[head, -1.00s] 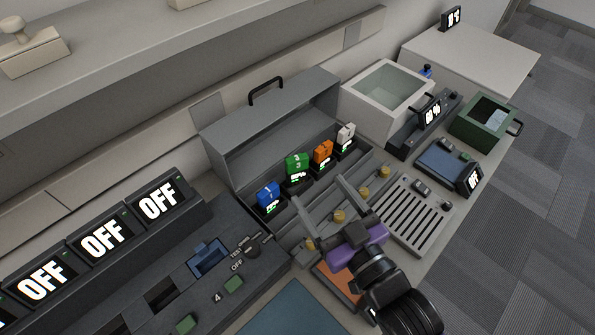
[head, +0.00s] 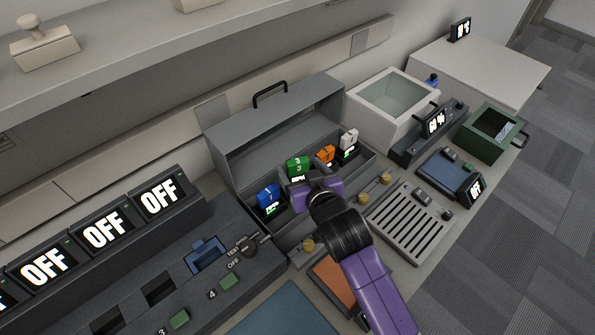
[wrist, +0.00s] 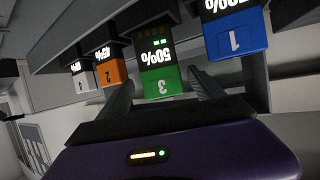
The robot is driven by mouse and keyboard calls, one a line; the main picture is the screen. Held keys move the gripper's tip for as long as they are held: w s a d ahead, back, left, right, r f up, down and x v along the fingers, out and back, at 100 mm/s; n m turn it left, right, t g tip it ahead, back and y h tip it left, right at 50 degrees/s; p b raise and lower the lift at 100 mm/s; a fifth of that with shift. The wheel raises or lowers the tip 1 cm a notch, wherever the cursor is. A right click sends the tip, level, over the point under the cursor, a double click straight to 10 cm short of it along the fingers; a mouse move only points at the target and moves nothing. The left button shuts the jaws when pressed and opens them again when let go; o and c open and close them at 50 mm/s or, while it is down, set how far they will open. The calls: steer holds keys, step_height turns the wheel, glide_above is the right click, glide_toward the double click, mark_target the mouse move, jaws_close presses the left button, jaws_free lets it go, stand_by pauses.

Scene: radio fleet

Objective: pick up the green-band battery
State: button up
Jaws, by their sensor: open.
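My gripper (head: 306,184) is open in front of the green battery. In the wrist view its two dark fingers (wrist: 165,92) reach toward the battery, one on each side of it. I cannot tell whether they touch it. My purple wrist hides part of the case front in the head view.
A blue battery (head: 268,196) stands to the left of the green one, and orange (head: 326,154) and white (head: 348,139) batteries to its right. Brass knobs (head: 386,179) line the case front. A white bin (head: 352,100) and green bin (head: 470,142) stand to the right.

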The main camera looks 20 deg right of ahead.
steer(key=shift+a+p+x, duration=0.2)
steer(key=shift+p+x, duration=0.35)
steer(key=shift+x, duration=2)
steer(key=shift+r, duration=0.1)
jaws_close()
step_height(320, 180, up, 20)
steer(key=shift+b, duration=0.45)
